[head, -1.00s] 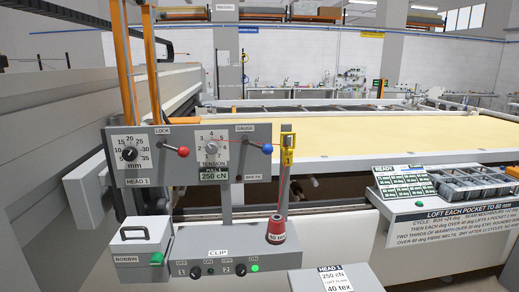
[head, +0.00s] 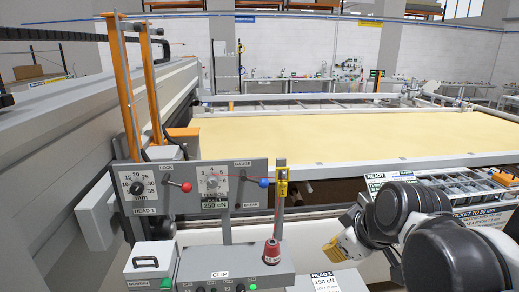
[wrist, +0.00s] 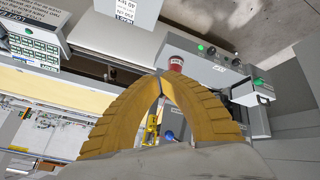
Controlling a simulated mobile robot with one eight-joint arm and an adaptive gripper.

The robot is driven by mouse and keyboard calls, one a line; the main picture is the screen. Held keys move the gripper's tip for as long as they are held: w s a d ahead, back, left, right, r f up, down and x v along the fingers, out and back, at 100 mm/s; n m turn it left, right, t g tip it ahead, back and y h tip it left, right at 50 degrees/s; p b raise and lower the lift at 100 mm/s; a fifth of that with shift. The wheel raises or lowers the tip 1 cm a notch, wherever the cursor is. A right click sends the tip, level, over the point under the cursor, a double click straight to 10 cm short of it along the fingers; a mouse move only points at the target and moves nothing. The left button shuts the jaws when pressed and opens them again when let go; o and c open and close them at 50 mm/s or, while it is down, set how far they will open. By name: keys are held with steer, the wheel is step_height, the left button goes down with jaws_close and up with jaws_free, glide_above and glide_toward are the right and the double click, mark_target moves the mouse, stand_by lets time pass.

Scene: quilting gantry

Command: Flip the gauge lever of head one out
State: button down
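The gauge lever of head one, with a blue ball knob (head: 263,183), sticks out to the right under the GAUGE label on the grey head panel (head: 228,182). The blue knob also shows in the wrist view (wrist: 169,136), between my gripper's fingers but well beyond them. My gripper (head: 334,250) has yellow ribbed fingers and is to the right of and below the lever, apart from it. In the wrist view its fingertips (wrist: 160,74) come together with nothing visible between them.
A red-knobbed lock lever (head: 186,187) is on the panel's left. A yellow thread guide (head: 281,187) stands just right of the blue knob, above a red thread cone (head: 272,252). A quilting bed (head: 330,133) lies behind.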

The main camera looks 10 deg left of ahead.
mark_target(256, 181)
steer(key=w+a+r+n+g+y+p, duration=0.1)
steer(key=w+a+r+n+y+p, duration=0.1)
steer(key=w+a+r+n+p, duration=0.8)
steer(key=w+a+r+p, duration=0.2)
steer(key=w+r+p, duration=0.1)
steer(key=r, duration=0.3)
steer(key=shift+a+r+y+p, duration=0.3)
steer(key=shift+y+p, duration=0.1)
steer(key=shift+p, duration=0.25)
steer(key=shift+f, duration=0.15)
steer(key=p+x, duration=0.1)
steer(key=x, duration=1.3)
steer(key=shift+p, duration=0.4)
